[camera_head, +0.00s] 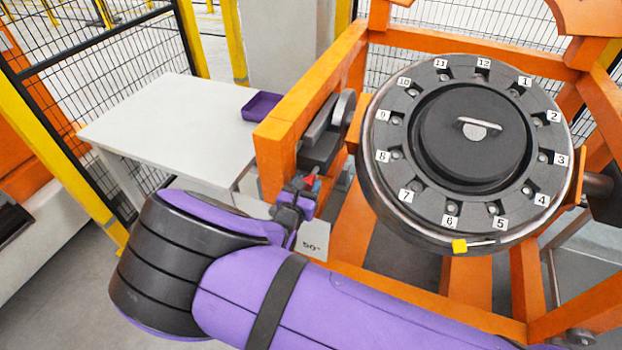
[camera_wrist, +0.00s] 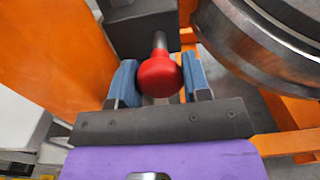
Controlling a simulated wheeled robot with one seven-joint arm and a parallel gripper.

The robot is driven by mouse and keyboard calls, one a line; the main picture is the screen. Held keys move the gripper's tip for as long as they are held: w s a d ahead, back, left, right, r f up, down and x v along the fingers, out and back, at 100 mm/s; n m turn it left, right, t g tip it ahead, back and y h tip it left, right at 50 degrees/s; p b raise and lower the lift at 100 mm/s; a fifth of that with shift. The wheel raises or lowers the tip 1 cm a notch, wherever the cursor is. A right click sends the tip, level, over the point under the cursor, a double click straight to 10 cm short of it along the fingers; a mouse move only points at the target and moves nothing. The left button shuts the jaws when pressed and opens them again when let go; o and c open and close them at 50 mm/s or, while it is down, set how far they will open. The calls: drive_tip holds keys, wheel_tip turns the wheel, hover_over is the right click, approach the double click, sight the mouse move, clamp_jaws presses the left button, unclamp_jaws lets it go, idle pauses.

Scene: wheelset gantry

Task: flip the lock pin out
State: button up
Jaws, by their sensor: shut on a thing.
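The lock pin shows as a metal rod with a round red knob (camera_wrist: 158,75) in the wrist view. The knob also shows small in the head view (camera_head: 310,180), beside the left side of the orange gantry. My gripper (camera_wrist: 160,84) has its two blue-padded fingers on either side of the knob and is shut on it. In the head view my gripper (camera_head: 298,200) is partly hidden by my own purple arm. The rod runs from the knob to a dark block (camera_wrist: 140,28) behind it.
A large dark wheel disc (camera_head: 390,205) with numbered slots sits in the orange gantry (camera_head: 275,150), close to the right of my gripper. A white table (camera_head: 160,120) with a purple tray (camera_head: 262,106) stands left. A yellow-framed mesh fence (camera_head: 90,60) is behind.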

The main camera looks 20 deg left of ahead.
drive_tip(key=o, duration=1.3)
drive_tip(key=shift+s, duration=0.25)
drive_tip(key=shift+s, duration=0.1)
drive_tip(key=s, duration=1)
drive_tip(key=shift+s+a, duration=0.3)
drive_tip(key=shift+a, duration=0.15)
